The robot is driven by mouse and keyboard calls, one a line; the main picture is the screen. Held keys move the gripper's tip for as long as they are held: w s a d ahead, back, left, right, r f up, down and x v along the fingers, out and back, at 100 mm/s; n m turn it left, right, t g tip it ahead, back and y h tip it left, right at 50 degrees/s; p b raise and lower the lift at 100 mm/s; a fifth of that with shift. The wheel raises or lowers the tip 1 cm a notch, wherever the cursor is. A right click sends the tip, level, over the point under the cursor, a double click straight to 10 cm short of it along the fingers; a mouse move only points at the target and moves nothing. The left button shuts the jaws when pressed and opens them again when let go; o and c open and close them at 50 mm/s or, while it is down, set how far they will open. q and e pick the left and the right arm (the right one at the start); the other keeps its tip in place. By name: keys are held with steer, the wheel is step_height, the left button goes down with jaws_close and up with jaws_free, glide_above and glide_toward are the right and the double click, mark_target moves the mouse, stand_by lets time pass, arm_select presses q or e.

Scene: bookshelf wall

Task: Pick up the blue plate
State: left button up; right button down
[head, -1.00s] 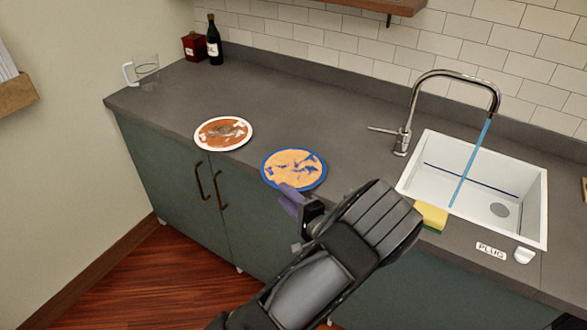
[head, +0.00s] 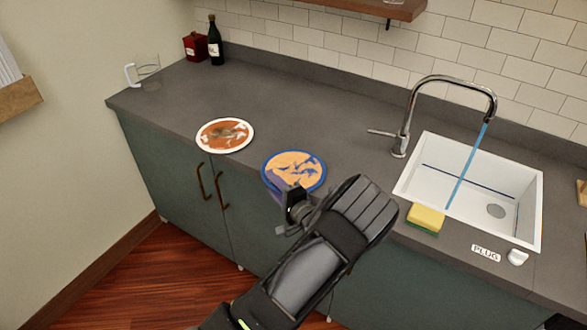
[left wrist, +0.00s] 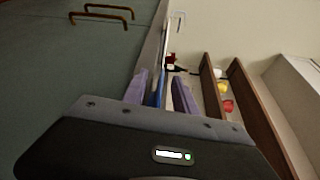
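The blue plate (head: 297,166), blue-rimmed with an orange-brown smeared middle, lies near the counter's front edge in the head view. My left gripper (head: 275,187) is at the plate's front-left rim, its purple fingers partly hidden by its own body. In the left wrist view my left gripper (left wrist: 160,92) has its two purple fingers apart. The plate's blue edge (left wrist: 161,90) shows as a thin strip between them, nearer the left finger. The fingers do not look closed on it. My right gripper is in neither view.
A white-rimmed dirty plate (head: 225,136) lies to the left on the grey counter (head: 300,108). A sink (head: 480,180) with running water and a sponge (head: 426,219) are on the right. A glass mug (head: 147,70), red box (head: 196,47) and dark bottle (head: 215,42) stand farther back.

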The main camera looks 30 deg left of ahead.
arm_select(q)
steer(key=shift+c, duration=0.3)
jaws_close()
stand_by(0.4)
steer(key=shift+d+f, duration=0.1)
steer(key=shift+f, duration=0.05)
stand_by(0.9)
